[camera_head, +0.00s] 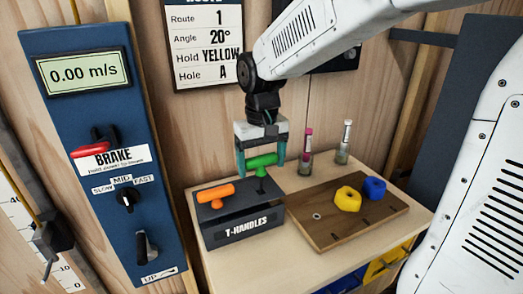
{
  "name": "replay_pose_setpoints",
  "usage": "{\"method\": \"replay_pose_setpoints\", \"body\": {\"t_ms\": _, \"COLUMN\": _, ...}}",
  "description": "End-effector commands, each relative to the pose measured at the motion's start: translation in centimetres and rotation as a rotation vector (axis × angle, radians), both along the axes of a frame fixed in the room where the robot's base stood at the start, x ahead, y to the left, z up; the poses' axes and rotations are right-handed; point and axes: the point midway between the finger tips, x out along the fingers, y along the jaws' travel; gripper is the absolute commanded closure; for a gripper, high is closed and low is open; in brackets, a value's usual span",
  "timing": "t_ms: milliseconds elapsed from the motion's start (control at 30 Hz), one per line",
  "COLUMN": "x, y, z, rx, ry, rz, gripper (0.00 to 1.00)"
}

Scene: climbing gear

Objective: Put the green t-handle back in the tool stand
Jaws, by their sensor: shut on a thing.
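The green t-handle (262,160) is between the teal fingers of my gripper (261,165), which is shut on its crossbar. Its dark shaft points down at the right part of the tool stand (241,230), a dark box labelled T-HANDLES. The shaft's lower end meets the stand's top in the picture; I cannot tell how deep it sits in a hole. An orange t-handle (215,196) stands in the left part of the stand.
A wooden board (320,235) right of the stand holds a yellow hold (348,199) and a blue hold (374,187). Two small bottles (305,165) (343,152) stand behind it. A blue brake panel (105,160) rises at the left. Free table shows in front of the stand.

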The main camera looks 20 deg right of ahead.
Motion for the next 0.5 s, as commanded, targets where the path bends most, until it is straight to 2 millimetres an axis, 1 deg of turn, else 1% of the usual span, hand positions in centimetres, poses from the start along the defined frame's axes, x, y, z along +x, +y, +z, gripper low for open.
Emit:
{"method": "replay_pose_setpoints", "body": {"t_ms": 100, "x": 0.0, "y": 0.0, "z": -1.3, "rx": 0.0, "ry": 0.003, "rz": 0.0, "gripper": 0.48}}
{"method": "replay_pose_setpoints", "body": {"t_ms": 300, "x": 0.0, "y": 0.0, "z": -3.2, "rx": 0.0, "ry": 0.002, "rz": 0.0, "gripper": 0.48}}
{"method": "replay_pose_setpoints", "body": {"t_ms": 500, "x": 0.0, "y": 0.0, "z": -4.8, "rx": 0.0, "ry": 0.001, "rz": 0.0, "gripper": 0.48}}
